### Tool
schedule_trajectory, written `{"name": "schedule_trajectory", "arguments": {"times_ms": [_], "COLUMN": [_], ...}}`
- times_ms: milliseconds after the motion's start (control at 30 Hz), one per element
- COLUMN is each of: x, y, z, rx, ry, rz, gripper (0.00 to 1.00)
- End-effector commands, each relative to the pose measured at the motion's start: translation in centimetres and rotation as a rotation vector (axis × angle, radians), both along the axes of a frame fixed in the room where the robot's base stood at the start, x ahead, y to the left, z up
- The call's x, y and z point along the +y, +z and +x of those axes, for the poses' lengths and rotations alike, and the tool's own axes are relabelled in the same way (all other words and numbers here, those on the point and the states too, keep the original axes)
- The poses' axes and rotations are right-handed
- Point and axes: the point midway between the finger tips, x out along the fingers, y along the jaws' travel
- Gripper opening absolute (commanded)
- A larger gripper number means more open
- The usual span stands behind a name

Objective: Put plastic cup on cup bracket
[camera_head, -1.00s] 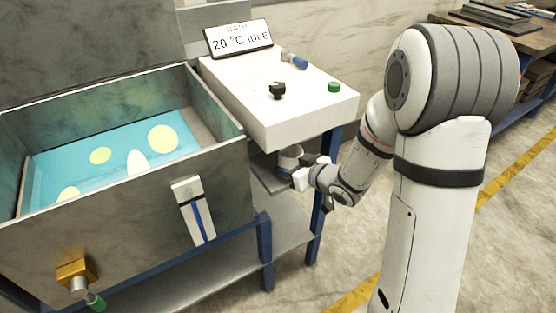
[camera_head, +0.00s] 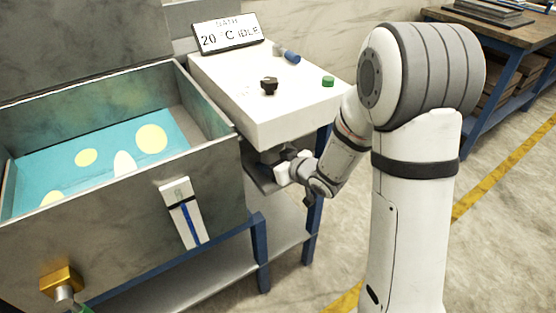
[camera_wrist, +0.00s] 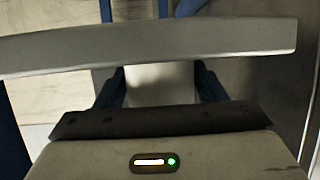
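My gripper (camera_head: 282,168) is at the small dark grey ledge (camera_head: 262,186) under the front of the white control panel. I cannot tell for sure whether this ledge is the cup bracket. In the wrist view, the plastic cup (camera_wrist: 160,84) is a pale shape between the two dark blue fingers of my gripper (camera_wrist: 160,88), which flank it closely. A grey bar (camera_wrist: 150,45) crosses in front and hides part of the cup. In the head view the cup is hidden by the gripper and panel, so its contact with the ledge cannot be seen.
The white control panel (camera_head: 285,105) with knob (camera_head: 269,85), green button (camera_head: 328,81) and display (camera_head: 228,33) overhangs the gripper closely. An open water tank (camera_head: 215,165) stands to the left. A blue table leg (camera_head: 313,205) is just below the gripper.

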Motion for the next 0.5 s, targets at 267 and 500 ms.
{"name": "schedule_trajectory", "arguments": {"times_ms": [267,500], "x": [0.02,-0.55], "y": [0.01,0.86], "z": [-0.01,-0.50], "rx": [0.000,-0.001], "ry": [0.000,-0.002], "rz": [0.000,0.000], "gripper": [0.73,0.73]}}
